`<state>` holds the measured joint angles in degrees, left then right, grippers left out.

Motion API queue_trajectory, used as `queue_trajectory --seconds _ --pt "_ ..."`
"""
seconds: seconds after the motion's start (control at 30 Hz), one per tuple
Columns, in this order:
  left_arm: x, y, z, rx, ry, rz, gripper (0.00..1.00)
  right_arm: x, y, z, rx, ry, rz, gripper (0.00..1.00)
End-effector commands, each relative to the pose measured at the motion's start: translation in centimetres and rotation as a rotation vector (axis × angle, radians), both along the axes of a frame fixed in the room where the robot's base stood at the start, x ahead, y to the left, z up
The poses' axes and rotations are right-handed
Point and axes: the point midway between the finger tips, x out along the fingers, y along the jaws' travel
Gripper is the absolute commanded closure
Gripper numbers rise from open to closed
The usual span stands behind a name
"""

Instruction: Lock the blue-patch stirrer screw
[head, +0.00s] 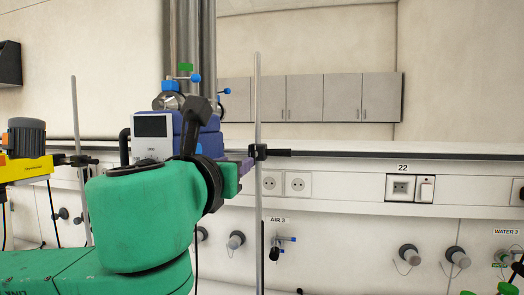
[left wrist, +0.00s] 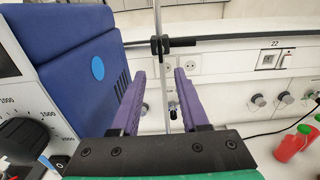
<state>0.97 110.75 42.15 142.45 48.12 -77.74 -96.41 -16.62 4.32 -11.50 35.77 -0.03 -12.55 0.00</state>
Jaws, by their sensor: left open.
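The blue stirrer with a round light-blue patch (left wrist: 97,68) fills the left of the left wrist view. Its blue housing also shows in the head view (head: 210,142), partly hidden by my left arm. A black clamp (left wrist: 160,46) with a dark bar to the right sits on an upright metal rod (left wrist: 157,15). In the head view the clamp (head: 258,152) is just right of my left gripper (head: 248,165). The gripper's purple fingers (left wrist: 160,75) are open, with nothing held. In the left wrist view the rod and clamp appear between and beyond the fingertips. My right gripper is out of view.
A yellow stirrer (head: 25,168) with a grey motor stands at the left beside another rod (head: 80,150). Red bottles with green caps (left wrist: 290,147) stand at the lower right. Wall taps and sockets (head: 400,187) line the back.

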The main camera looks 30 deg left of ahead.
Motion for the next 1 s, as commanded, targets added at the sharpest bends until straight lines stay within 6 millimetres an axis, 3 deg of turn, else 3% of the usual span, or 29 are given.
queue_trajectory --seconds 0.13,0.27,0.3,0.47,0.57,0.7,0.8,1.0 --pt "0.4 0.1 0.4 0.001 -0.001 0.000 0.55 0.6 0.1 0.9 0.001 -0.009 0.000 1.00" --pt "2.2 0.6 1.0 -0.001 0.005 0.000 0.55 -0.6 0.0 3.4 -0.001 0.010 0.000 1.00" --pt "2.9 0.8 1.0 -0.001 0.008 0.001 0.55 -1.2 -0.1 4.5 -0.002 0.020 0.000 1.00" --pt "7.1 1.9 0.2 0.000 0.006 0.004 0.55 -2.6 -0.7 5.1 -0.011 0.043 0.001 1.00" --pt "9.7 2.6 0.2 0.001 0.007 0.004 0.55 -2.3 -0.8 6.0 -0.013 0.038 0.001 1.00" --pt "12.6 3.3 0.1 0.002 0.003 0.002 0.55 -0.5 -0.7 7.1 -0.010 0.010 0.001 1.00" --pt "13.7 3.5 0.0 0.002 0.001 0.000 0.55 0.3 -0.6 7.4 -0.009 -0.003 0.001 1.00" --pt "14.1 3.7 -0.2 0.001 -0.002 -0.001 0.55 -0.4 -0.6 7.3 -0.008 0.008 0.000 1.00"
